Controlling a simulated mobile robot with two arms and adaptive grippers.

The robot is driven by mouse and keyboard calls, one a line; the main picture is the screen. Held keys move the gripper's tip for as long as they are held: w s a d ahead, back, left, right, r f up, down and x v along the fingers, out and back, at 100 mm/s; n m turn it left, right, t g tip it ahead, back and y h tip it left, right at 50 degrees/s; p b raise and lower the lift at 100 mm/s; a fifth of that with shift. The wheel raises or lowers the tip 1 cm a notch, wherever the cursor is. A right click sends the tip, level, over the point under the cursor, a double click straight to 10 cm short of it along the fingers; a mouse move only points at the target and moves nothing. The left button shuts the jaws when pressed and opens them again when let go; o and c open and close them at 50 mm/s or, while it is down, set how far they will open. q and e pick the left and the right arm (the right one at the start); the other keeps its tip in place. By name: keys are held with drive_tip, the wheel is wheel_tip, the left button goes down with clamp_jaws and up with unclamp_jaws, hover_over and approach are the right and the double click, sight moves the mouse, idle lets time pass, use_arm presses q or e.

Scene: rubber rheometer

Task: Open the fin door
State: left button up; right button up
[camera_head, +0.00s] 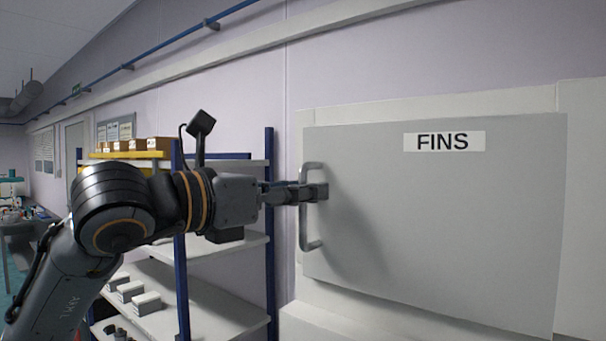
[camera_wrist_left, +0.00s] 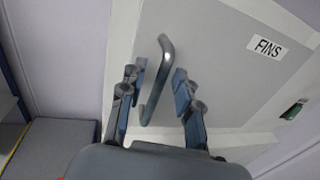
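The fin door (camera_head: 450,225) is a flat grey panel with a "FINS" label (camera_head: 445,141) near its top. A grey vertical bar handle (camera_head: 305,233) is on its left side. In the head view my left gripper (camera_head: 318,192) reaches in from the left at the handle's upper-middle part. In the left wrist view the door (camera_wrist_left: 215,60) fills the middle, and the handle (camera_wrist_left: 166,46) runs between the fingers of my left gripper (camera_wrist_left: 157,82). The fingers are apart, with visible gaps beside the bar. The door looks closed or nearly so. My right gripper is out of view.
A pale ledge (camera_head: 325,322) runs below the door.

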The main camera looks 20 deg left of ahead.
use_arm(q)
drive_tip(key=shift+w+d, duration=0.25)
drive_tip(key=shift+w, duration=0.1)
drive_tip(key=shift+c, duration=0.4)
clamp_jaws()
